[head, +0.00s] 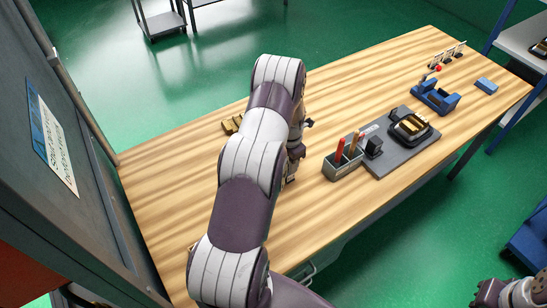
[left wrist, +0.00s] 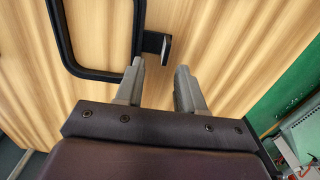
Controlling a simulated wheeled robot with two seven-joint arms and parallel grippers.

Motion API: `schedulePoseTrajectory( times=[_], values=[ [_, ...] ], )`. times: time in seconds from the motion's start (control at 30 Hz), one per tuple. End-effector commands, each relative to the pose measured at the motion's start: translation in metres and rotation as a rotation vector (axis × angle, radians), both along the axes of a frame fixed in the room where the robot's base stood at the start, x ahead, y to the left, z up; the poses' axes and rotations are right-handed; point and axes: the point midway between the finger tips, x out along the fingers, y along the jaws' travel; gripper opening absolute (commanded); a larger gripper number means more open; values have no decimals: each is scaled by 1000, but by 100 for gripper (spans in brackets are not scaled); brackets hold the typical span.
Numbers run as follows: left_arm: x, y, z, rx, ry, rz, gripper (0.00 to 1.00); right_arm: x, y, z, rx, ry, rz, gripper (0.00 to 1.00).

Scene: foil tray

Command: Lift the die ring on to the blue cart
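A black ring-like frame with rounded corners (left wrist: 100,72) lies on the wooden table in the left wrist view; I take it to be the die ring. A short black tab (left wrist: 158,43) sticks out from its right side. My left gripper (left wrist: 162,75) is open, its fingertips just short of the tab, with nothing between them. In the head view my left gripper (head: 293,168) is mostly behind my arm, which also hides the frame. A blue structure (head: 530,243) at the lower right edge may be the blue cart. Part of my right arm shows at the bottom right.
A grey box with red and brown handles (head: 343,164) stands right of my left gripper. Beside it a grey plate (head: 375,157) bears a black-and-gold piece (head: 410,125). A blue cradle (head: 436,97) and blue block (head: 486,86) sit farther right. A grey cabinet stands left.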

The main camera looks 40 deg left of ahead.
Motion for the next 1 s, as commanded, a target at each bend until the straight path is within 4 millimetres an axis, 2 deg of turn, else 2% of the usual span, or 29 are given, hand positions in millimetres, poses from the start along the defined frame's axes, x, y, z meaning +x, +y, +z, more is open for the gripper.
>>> schedulePoseTrajectory(
  times=[0.17, 0.3, 0.4, 0.67, 0.7, 0.77, 0.8, 1.0],
  values=[
    [-1, -2, -16, -1, 2, -3, 38, 0, 0, 15, 0, 0, 0, 0],
    [0, -4, -40, -1, 1, -3, 38, 0, 0, 31, 0, -1, 0, 0],
    [0, -4, -56, 0, 0, -3, 38, 0, 0, 33, 0, 0, 0, 0],
    [1, -3, -62, 1, -1, -3, 38, 0, 0, 32, 0, 0, 0, 0],
    [1, -4, -62, 1, -1, -3, 25, 0, 0, 32, 0, 0, 0, 0],
    [1, -4, -62, 1, -1, -4, 6, 0, 0, 32, 0, 0, 0, 0],
    [1, -4, -62, 1, -1, -4, 0, 0, 0, 32, 0, 0, 0, 0],
    [1, -3, -61, 1, -2, -4, 0, 0, 0, 32, 0, 0, 0, 0]
  ],
)
